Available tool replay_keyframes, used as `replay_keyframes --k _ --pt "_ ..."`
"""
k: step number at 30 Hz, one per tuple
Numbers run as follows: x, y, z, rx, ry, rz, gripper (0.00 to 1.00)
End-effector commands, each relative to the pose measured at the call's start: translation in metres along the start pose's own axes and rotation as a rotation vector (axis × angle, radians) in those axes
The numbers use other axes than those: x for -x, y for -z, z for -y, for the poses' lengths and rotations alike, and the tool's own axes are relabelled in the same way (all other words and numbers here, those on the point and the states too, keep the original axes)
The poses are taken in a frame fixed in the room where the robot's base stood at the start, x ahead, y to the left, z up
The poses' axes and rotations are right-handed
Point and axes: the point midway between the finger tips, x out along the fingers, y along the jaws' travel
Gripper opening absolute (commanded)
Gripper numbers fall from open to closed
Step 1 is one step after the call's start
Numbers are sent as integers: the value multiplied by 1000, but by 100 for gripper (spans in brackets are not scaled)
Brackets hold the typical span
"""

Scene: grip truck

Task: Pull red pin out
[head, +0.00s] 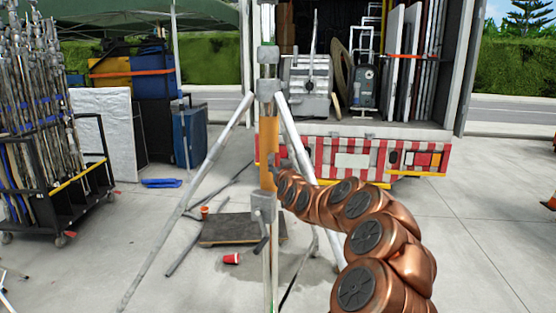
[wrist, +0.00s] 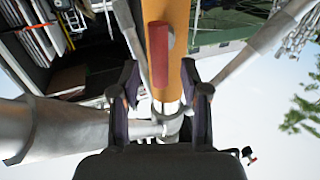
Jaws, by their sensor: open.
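The red pin (wrist: 158,55) shows in the wrist view as a red bar against the orange section (wrist: 178,25) of a stand's post. The orange section also shows in the head view (head: 269,138), between grey collars. My gripper (wrist: 165,93) is open and empty in the wrist view. Its dark fingers lie left and right of the post's line, with the pin's end near the gap between them. I cannot tell the exact depth gap. In the head view my copper arm reaches the post from the right; the pin cannot be made out there.
The stand's grey legs (head: 190,207) spread around the post. A truck (head: 350,150) with an open, loaded back stands behind. A cart of poles (head: 45,130) is at left. A dark board (head: 225,230) and a red cup (head: 232,259) lie on the ground.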

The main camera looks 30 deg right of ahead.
Motion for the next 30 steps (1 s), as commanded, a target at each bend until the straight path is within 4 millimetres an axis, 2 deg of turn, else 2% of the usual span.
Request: replay_keyframes --k 6,12,24,30 --pt "-19 2 0 0 -1 -3 45" --pt "-29 1 -1 1 -2 -2 45" --pt "-32 0 0 0 -1 -1 45" --pt "-32 1 0 0 -1 -1 26"
